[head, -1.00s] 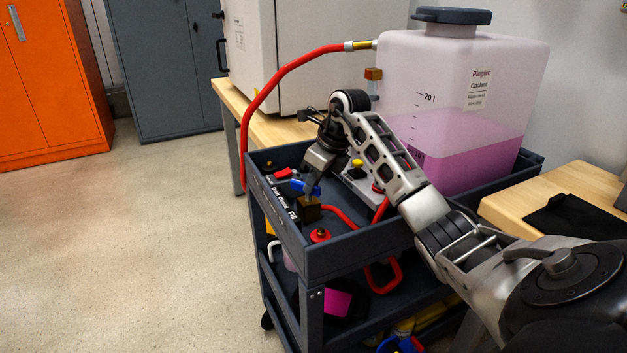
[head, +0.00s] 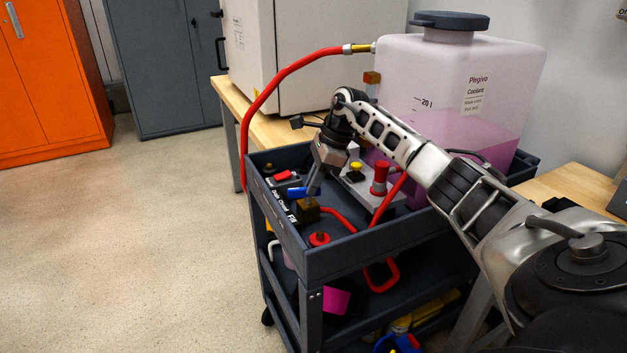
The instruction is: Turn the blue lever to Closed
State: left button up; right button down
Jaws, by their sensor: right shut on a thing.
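The blue lever (head: 296,192) sits on top of a brass valve body (head: 307,210) near the left rim of the dark grey cart. It points roughly left, toward the rim that bears white position labels (head: 283,205). The label words are small, and I cannot tell exactly which one the lever points to. My right gripper (head: 311,191) reaches down from above, its fingers shut on the blue lever. The fingers hide the lever's right part. My left gripper is not in view.
A red switch (head: 283,175) is close behind the lever; a red knob (head: 319,239) is in front. A yellow button (head: 356,167) and a red cylinder (head: 380,178) stand to the right. The large coolant tank (head: 452,100) fills the cart's back. Red hoses run nearby.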

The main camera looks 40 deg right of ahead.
jog(key=shift+w+n, duration=0.1)
jog(key=shift+n, duration=0.7)
jog(key=shift+d+n+g+y, duration=0.1)
jog(key=shift+n+g+y, duration=0.2)
jog(key=shift+n+g, duration=0.4)
jog(key=c, duration=1.5)
grip_release()
jog(key=shift+o, duration=0.2)
